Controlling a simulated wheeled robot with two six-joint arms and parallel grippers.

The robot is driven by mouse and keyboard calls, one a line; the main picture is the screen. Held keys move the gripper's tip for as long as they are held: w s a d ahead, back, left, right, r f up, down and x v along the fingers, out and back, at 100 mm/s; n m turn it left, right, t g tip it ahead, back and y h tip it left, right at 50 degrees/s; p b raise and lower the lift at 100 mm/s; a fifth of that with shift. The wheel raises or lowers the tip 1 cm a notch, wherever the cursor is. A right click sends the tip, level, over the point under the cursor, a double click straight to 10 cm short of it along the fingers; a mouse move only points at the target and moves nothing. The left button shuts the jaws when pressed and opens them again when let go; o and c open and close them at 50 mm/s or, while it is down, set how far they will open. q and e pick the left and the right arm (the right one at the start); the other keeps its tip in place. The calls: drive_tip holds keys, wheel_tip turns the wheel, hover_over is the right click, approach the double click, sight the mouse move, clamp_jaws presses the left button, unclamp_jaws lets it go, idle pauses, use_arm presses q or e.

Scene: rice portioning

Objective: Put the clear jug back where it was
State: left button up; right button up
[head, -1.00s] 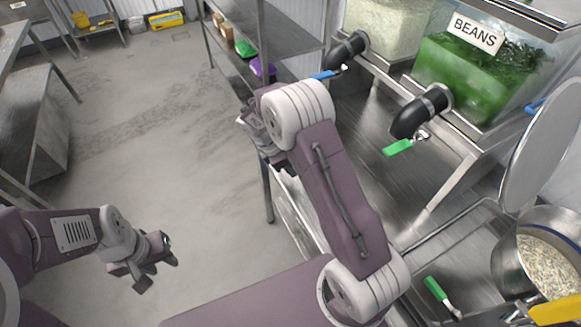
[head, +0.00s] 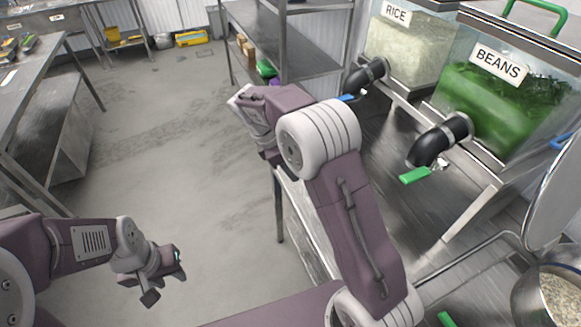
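I see no clear jug in the head view. My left gripper (head: 166,281) is at the lower left, over the bare floor. Its fingers are apart with nothing between them. My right arm reaches up through the middle of the view, beside the steel counter. Its wrist is near the shelf rack, and its gripper is hidden, so I cannot see whether it holds anything.
The rice container (head: 412,48) and beans container (head: 497,103) stand at upper right, each with a black spout. The beans spout (head: 438,141) has a green handle. A pot (head: 547,296) of grain is at lower right. A steel shelf rack (head: 290,50) stands behind.

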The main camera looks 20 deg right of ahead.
drive_tip(key=s+f+m+t+y, duration=0.1)
drive_tip(key=s+f+m+y, duration=0.1)
drive_tip(key=s+m, duration=0.6)
drive_tip(key=s+f+m+y, duration=0.2)
drive_tip(key=s+f+m, duration=0.1)
drive_tip(key=s+m, duration=0.6)
drive_tip(key=shift+s+f+t+y, duration=0.4)
drive_tip(key=shift+s, duration=0.15)
drive_tip(key=shift+a, duration=0.1)
